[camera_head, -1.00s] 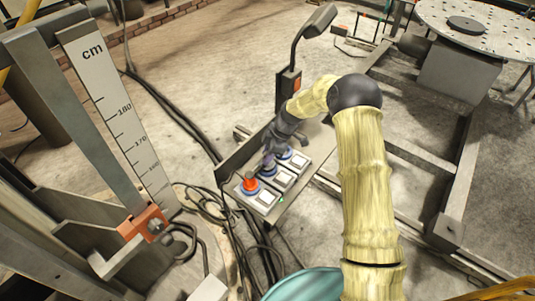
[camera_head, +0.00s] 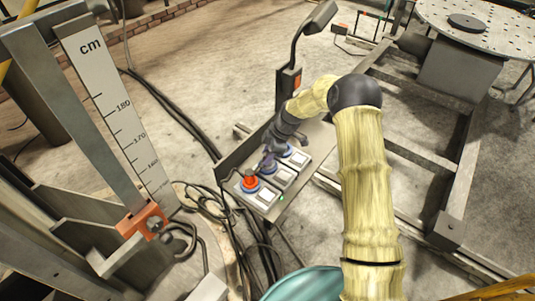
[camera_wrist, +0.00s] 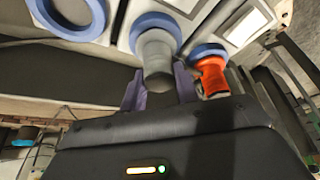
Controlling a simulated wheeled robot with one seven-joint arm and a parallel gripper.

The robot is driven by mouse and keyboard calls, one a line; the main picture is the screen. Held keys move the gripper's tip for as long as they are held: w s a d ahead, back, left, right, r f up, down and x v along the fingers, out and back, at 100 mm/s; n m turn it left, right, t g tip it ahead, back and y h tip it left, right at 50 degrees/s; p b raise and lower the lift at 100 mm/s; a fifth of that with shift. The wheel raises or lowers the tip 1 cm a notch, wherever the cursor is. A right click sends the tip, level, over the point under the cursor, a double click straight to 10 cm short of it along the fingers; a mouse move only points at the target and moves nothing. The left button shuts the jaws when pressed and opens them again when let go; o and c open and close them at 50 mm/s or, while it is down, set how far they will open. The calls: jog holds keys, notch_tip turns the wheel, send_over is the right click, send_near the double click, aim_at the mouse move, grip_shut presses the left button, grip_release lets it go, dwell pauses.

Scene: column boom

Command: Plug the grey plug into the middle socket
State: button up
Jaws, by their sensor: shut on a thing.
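My gripper (camera_wrist: 160,92) has purple fingers closed around the grey plug (camera_wrist: 156,62). The plug points at the middle socket (camera_wrist: 137,22), which has a blue ring. Its front end reaches into that ring in the wrist view; how deep it sits I cannot tell. In the head view my gripper (camera_head: 268,161) is over the middle of the socket panel, and the grey plug is mostly hidden. An orange-red plug (camera_head: 249,183) stands in the near socket; it also shows in the wrist view (camera_wrist: 212,78). The far socket (camera_wrist: 68,16) is empty.
The panel (camera_head: 229,177) has white square plates beside the sockets and a small green light (camera_head: 281,198). A lamp on a post (camera_head: 293,60) stands behind it. Black cables lie on the floor to the left, near a centimetre scale (camera_head: 115,110).

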jog(key=o, duration=1.2)
jog(key=shift+c, duration=0.2)
jog(key=shift+r, duration=0.1)
jog(key=s+v, duration=0.1)
jog(key=v, duration=1.6)
jog(key=shift+w, duration=0.45)
jog(key=shift+d+r, duration=0.1)
